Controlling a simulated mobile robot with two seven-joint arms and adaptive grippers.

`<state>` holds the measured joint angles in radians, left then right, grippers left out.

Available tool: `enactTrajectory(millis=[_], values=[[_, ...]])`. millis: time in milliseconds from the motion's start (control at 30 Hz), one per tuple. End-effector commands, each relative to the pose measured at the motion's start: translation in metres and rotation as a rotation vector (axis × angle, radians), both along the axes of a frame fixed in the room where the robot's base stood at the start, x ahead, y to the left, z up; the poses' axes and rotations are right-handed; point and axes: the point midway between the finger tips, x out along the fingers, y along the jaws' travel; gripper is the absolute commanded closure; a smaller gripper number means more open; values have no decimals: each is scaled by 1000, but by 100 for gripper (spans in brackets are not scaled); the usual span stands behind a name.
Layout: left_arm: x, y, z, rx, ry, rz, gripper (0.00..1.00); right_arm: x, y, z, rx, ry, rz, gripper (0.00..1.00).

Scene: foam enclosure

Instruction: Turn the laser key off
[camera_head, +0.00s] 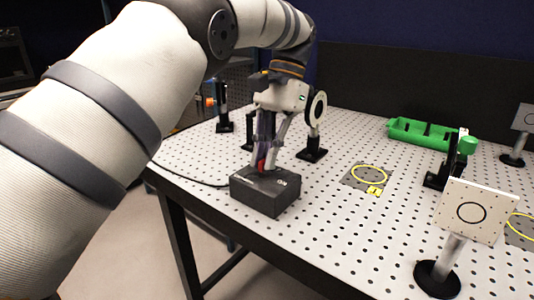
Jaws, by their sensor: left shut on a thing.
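A small red key (261,166) stands on top of the box. My left gripper (262,164) points down at the top of the box, its fingers shut on the red key. The fingers hide most of the key, so I cannot tell which way it is turned. My right gripper does not show.
The white perforated table (345,215) holds optic mounts on posts. A white target plate (471,211) stands at the front right, and a green tray (420,133) lies at the back. A yellow ring (369,174) marks the middle. A black cable (185,178) runs left from the box.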

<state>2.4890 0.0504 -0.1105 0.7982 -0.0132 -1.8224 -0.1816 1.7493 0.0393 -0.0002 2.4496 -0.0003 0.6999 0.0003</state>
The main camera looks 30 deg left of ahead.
Motion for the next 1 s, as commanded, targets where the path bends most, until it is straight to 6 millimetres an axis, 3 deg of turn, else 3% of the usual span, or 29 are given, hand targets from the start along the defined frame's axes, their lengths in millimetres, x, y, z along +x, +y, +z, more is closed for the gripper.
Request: enactTrajectory(millis=[67, 100, 167, 467, 567, 767, 1000], values=[[0, 0, 1, 0, -3, 0, 100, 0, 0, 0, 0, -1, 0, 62], [0, 0, 1, 0, -3, 0, 86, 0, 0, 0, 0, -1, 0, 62], [0, 0, 1, 0, -3, 0, 72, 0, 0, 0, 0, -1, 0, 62], [0, 0, 0, 1, -1, -9, 72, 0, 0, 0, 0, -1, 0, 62], [0, -1, 1, 1, -2, -94, 72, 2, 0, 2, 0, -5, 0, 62], [-4, -4, 9, 6, -9, -596, 72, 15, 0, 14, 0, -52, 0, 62], [-9, -6, 11, 10, -14, -1374, 72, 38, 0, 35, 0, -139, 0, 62]])
